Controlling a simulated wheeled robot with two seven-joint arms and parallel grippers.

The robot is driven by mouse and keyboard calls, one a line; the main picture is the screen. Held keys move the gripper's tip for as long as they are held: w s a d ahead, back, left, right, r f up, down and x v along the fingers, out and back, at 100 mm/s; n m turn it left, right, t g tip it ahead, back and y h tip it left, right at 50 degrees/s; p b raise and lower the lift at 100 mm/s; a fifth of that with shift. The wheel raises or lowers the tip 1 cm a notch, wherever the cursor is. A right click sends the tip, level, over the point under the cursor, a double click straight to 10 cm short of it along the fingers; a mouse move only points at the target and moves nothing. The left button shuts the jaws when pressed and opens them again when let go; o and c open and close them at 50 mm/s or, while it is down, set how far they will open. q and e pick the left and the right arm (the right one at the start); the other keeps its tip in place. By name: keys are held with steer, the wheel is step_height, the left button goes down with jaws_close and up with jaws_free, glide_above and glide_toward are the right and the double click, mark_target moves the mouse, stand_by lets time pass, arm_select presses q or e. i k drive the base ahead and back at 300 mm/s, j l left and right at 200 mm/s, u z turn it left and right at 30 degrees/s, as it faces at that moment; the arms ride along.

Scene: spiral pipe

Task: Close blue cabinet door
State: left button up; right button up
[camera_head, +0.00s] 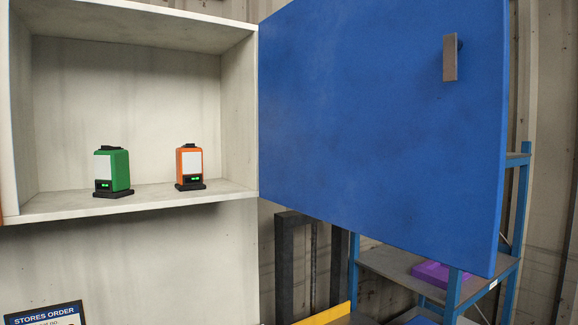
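The blue cabinet door (365,120) stands wide open, swung out to the right from the right edge of the white cabinet (238,110). A grey bar handle (450,58) sits near the upper right of the door face. Inside the cabinet, a green device (118,170) and an orange device (190,165) stand upright on dark bases on the cabinet floor. Neither of my grippers shows in the head view.
A blue-framed shelf rack (390,262) with a purple tray (432,273) stands behind and below the door. A dark post (284,265) and a yellow bar (325,314) are at the bottom middle. A "STORES ORDER" sign (45,315) is at the lower left.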

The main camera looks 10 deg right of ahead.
mark_target(361, 132)
steer(key=l+u, duration=0.1)
steer(key=u, duration=0.25)
steer(key=l+u, duration=0.15)
steer(key=u, duration=0.25)
steer(key=l+u, duration=0.3)
steer(key=l, duration=0.6)
steer(key=k+l+u, duration=0.1)
steer(key=l+u, duration=0.2)
steer(key=l, duration=0.6)
steer(key=k+l, duration=0.1)
steer(key=l, duration=0.45)
steer(key=k+l, duration=0.2)
steer(key=k+l+u, duration=0.1)
steer(key=l, duration=0.25)
steer(key=j, duration=0.6)
